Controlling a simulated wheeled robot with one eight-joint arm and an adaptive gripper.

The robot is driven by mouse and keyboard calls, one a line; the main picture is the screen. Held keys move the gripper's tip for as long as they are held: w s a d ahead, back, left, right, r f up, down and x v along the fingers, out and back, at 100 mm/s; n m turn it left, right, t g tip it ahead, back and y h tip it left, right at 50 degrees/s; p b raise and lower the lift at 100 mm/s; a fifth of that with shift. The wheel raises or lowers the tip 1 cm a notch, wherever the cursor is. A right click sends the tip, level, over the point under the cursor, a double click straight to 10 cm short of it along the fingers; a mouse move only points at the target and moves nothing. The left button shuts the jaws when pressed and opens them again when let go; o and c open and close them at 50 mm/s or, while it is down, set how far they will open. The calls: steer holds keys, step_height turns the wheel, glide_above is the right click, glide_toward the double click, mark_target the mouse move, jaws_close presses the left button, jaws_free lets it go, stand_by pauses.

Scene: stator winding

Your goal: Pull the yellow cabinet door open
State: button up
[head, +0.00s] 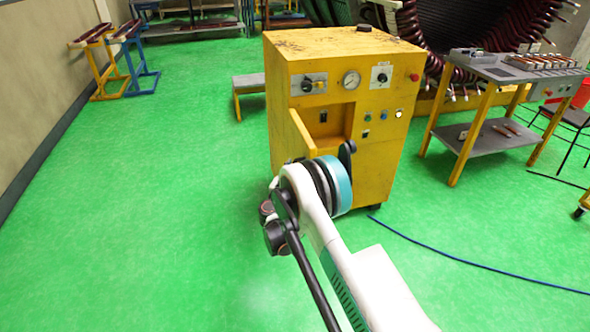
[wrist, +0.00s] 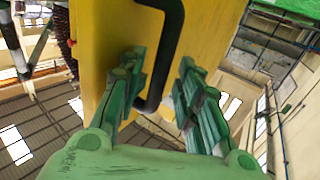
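The yellow cabinet (head: 335,50) stands upright ahead in the head view. Its small door (head: 302,132) is swung outward on the left side of a front recess, so it stands partly open. In the wrist view the yellow door panel (wrist: 215,25) fills the upper middle. A black bent bar handle (wrist: 172,40) on it passes down between the fingers of my gripper (wrist: 161,64). The green fingers are apart, one on each side of the handle, with a visible gap at the right finger. Contact at the left finger cannot be told. My arm hides the gripper in the head view.
A grey-topped yellow workbench (head: 515,70) stands right of the cabinet. A blue cable (head: 450,257) runs over the floor at the right. A low bench (head: 248,82) is behind on the left. The green floor (head: 150,210) at the left is clear.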

steer(key=shift+w+d, duration=0.1)
steer(key=v, duration=1.2)
steer(key=w+a+r+n+t+y, duration=0.1)
steer(key=w+r+n+t+y, duration=0.15)
steer(key=r, duration=0.95)
steer(key=w+r+n+t+y, duration=0.1)
steer(key=r+y, duration=0.3)
steer(key=r, duration=0.9)
steer(key=s+d+r+n+g+y, duration=0.1)
steer(key=s+r+n+y, duration=0.1)
steer(key=s+r, duration=0.3)
steer(key=s+r+n+g+y, duration=0.2)
steer(key=s+r+y, duration=0.1)
steer(key=r, duration=0.4)
steer(key=s+d+f+m+g+h, duration=0.1)
steer(key=s+d+f+g, duration=0.2)
steer(key=s, duration=0.9)
steer(key=s+d+f+m+g+h, duration=0.1)
steer(key=s+d+f+g+h, duration=0.1)
steer(key=s+d, duration=0.7)
steer(key=s+d+f+m+g+h, duration=0.1)
steer(key=s+d+f+g, duration=0.4)
steer(key=s, duration=1.2)
steer(key=shift+d+f, duration=0.4)
steer(key=shift+d, duration=0.05)
